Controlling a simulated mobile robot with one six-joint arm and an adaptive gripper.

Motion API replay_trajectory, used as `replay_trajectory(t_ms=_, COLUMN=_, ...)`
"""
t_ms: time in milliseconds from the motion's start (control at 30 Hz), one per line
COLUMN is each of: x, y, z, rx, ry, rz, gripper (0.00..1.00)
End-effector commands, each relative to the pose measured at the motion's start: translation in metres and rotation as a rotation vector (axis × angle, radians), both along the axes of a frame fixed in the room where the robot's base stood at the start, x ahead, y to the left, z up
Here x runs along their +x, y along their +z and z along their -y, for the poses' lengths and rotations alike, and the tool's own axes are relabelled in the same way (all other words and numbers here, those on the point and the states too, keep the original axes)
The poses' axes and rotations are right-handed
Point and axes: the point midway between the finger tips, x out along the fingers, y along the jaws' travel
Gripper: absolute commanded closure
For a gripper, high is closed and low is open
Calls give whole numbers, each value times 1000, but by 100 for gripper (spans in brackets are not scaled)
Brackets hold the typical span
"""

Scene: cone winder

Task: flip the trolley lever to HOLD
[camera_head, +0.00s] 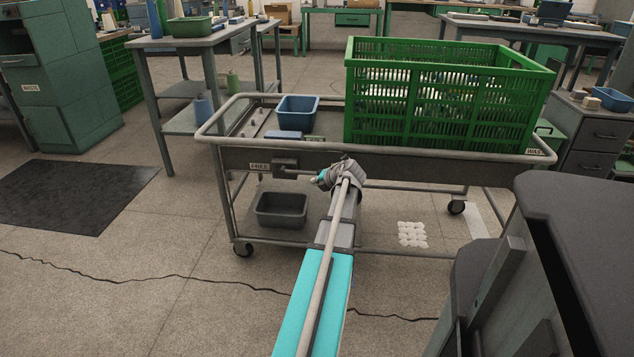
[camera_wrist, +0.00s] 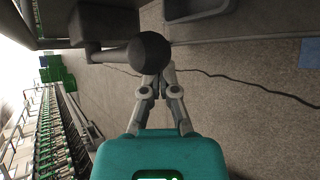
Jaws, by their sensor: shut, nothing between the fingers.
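The trolley (camera_head: 420,165) stands ahead of me, with the lever (camera_head: 297,172) on the left part of its front panel. A small label (camera_head: 258,166) beside the lever is too small to read surely. In the wrist view the lever has a dark arm (camera_wrist: 103,54) that ends in a round black knob (camera_wrist: 150,52). My gripper (camera_wrist: 154,84) is shut and empty, its fingertips right at the knob's edge. I cannot tell whether they touch it. In the head view my gripper (camera_head: 321,179) is at the lever's right end, and the wrist partly hides the panel.
A green crate (camera_head: 385,125) and a blue bin (camera_head: 297,112) sit on the trolley top. A grey bin (camera_head: 282,210) is on its lower shelf. A dark mat (camera_head: 75,195) lies on the floor at left. A dark cabinet (camera_head: 575,240) stands close at right.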

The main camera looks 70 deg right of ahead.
Motion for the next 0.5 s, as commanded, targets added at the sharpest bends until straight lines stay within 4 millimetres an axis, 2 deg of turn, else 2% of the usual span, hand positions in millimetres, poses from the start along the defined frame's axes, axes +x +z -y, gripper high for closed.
replay_trajectory(t_ms=100, x=4, y=-12, z=-5, rx=1, ry=2, rz=-1, gripper=100)
replay_trajectory(t_ms=433, x=10, y=-28, z=-13, rx=2, ry=4, rz=-1, gripper=100)
replay_trajectory(t_ms=500, x=6, y=-18, z=-16, rx=2, ry=2, rz=0, gripper=100)
